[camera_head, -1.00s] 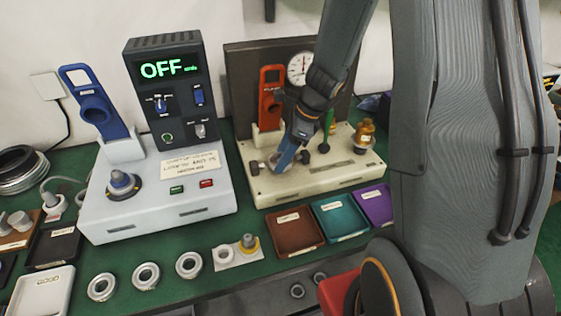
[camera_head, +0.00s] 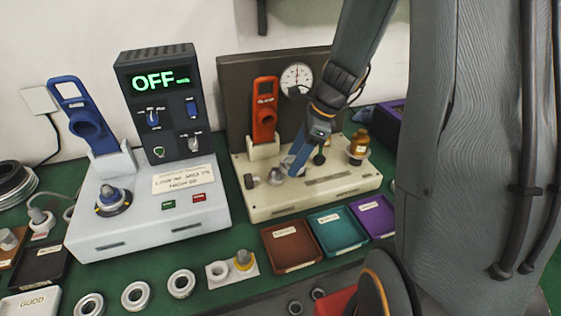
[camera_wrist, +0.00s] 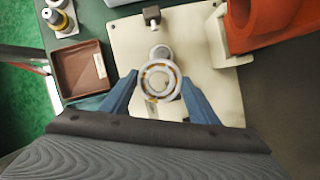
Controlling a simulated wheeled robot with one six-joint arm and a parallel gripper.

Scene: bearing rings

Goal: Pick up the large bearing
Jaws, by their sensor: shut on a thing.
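In the wrist view, a pale ring-shaped bearing (camera_wrist: 158,80) with yellowish marks around its inner ring sits between the two blue fingers of my gripper (camera_wrist: 159,77). The fingers are shut on its sides. It is over the cream test stand (camera_wrist: 215,98), and a small round metal part (camera_wrist: 159,51) shows just beyond it. In the head view, my gripper (camera_head: 298,160) points down over the cream stand (camera_head: 322,197); the bearing is mostly hidden there. Whether it touches the stand cannot be told.
Brown (camera_head: 291,262), teal (camera_head: 334,246) and purple (camera_head: 371,220) trays line the stand's front. A red holder (camera_head: 264,112), a dial gauge (camera_head: 297,77) and an amber bottle (camera_head: 359,144) are close to my gripper. Several bearing rings (camera_head: 135,294) lie at the front left.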

